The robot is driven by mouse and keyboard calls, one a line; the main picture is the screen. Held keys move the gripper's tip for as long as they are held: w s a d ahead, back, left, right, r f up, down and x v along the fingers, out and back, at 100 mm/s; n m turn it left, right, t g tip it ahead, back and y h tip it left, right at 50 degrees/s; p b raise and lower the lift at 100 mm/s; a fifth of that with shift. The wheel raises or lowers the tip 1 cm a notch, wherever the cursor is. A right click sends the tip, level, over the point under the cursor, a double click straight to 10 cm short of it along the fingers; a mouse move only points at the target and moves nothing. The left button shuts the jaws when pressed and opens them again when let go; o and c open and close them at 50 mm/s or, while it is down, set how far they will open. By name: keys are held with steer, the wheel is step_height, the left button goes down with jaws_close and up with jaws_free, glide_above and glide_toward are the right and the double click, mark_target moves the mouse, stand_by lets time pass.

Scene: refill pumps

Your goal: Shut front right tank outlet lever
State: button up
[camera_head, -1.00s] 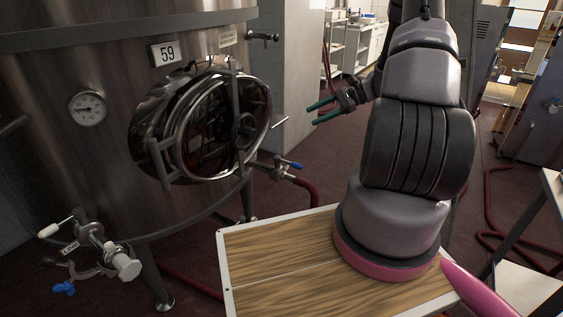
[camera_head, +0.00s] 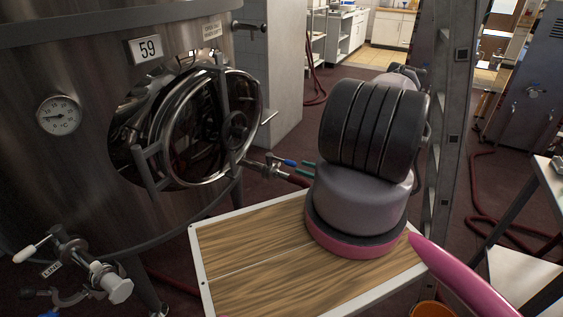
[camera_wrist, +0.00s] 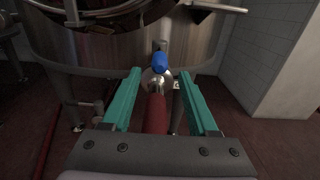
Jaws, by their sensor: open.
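The tank (camera_head: 70,160), numbered 59, has a right outlet (camera_head: 262,166) with a blue-ended lever (camera_head: 289,162) and a red hose. In the wrist view the blue lever end (camera_wrist: 159,62) stands above the metal outlet fitting (camera_wrist: 157,80), with the red hose (camera_wrist: 156,115) running toward me. My gripper (camera_wrist: 159,75) is open, its teal fingers on either side of the hose, with the lever just beyond the fingertips and between them in the picture. I see no contact. In the head view my arm hides most of the gripper; only bits of teal finger show beside the lever.
A round glass hatch (camera_head: 205,125) with a metal ring juts from the tank left of the outlet. A second outlet (camera_head: 110,285) with a white handle is at lower left. A grey pillar (camera_head: 268,80) stands behind. A red hose lies on the floor at right.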

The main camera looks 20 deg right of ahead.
mark_target(284, 161)
steer(key=x, duration=0.9)
steer(key=shift+w+a, duration=0.2)
steer(key=shift+w, duration=0.05)
jaws_close()
stand_by(1.0)
